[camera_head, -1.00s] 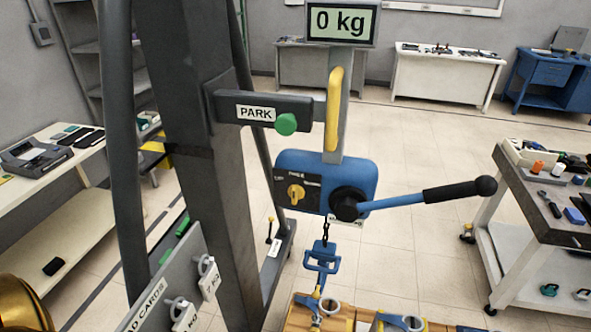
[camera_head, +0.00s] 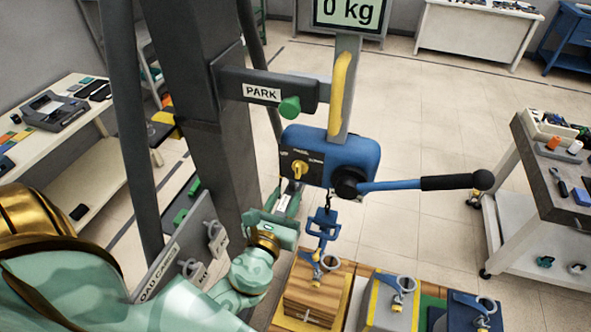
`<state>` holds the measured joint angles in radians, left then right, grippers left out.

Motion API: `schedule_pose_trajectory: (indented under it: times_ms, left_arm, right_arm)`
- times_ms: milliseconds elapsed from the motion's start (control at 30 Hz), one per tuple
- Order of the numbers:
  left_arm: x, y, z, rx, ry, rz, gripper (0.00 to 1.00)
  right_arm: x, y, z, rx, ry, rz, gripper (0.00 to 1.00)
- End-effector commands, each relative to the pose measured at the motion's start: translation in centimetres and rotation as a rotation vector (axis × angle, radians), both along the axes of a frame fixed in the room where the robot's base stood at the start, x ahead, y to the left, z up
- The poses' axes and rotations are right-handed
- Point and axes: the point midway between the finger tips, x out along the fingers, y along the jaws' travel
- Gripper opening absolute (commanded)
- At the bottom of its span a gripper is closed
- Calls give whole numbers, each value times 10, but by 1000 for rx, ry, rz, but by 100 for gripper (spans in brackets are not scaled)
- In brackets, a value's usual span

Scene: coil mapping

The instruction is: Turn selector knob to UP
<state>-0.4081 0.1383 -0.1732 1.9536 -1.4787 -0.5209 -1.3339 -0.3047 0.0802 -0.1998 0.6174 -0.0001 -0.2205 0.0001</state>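The yellow selector knob (camera_head: 299,170) sits on a black plate on the front of the blue hoist body (camera_head: 358,153). Small labels lie left of, above and right of the knob; they are too small to read surely. The knob's grip looks roughly upright, and I cannot tell which label it points to. My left gripper (camera_head: 288,215), teal with a gold wrist band, is below the knob and apart from it. Its fingers are seen at an angle, and their opening is unclear. My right gripper is not in view.
A blue lever with a black handle (camera_head: 450,182) sticks out right of the hoist. A blue hook (camera_head: 322,225) hangs below on a chain, above a wooden block (camera_head: 312,290) and other loads. A PARK arm (camera_head: 262,93) with a green knob is above left. A cart stands at right.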

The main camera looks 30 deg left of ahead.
Motion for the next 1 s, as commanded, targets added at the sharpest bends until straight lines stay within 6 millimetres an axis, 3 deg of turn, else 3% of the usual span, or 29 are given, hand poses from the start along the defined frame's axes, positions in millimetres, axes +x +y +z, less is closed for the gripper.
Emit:
schedule_pose_trajectory:
  times_ms: [100, 300, 500, 733, 867, 1000]
  left_arm:
    - [29, 7, 3, 0, -2, 2, 34]
    - [62, 15, 0, 0, 0, 0, 34]
    - [74, 18, -1, -2, 1, 0, 34]
    - [74, 18, -1, -2, 1, 0, 34]
    - [74, 18, -1, -2, 1, 0, 0]
    - [74, 18, -1, -2, 1, 0, 0]
  right_arm:
    - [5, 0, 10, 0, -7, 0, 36]
    - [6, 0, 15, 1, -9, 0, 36]
    - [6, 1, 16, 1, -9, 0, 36]
    - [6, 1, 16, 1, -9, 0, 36]
    - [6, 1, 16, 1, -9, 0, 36]
    - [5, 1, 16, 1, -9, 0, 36]
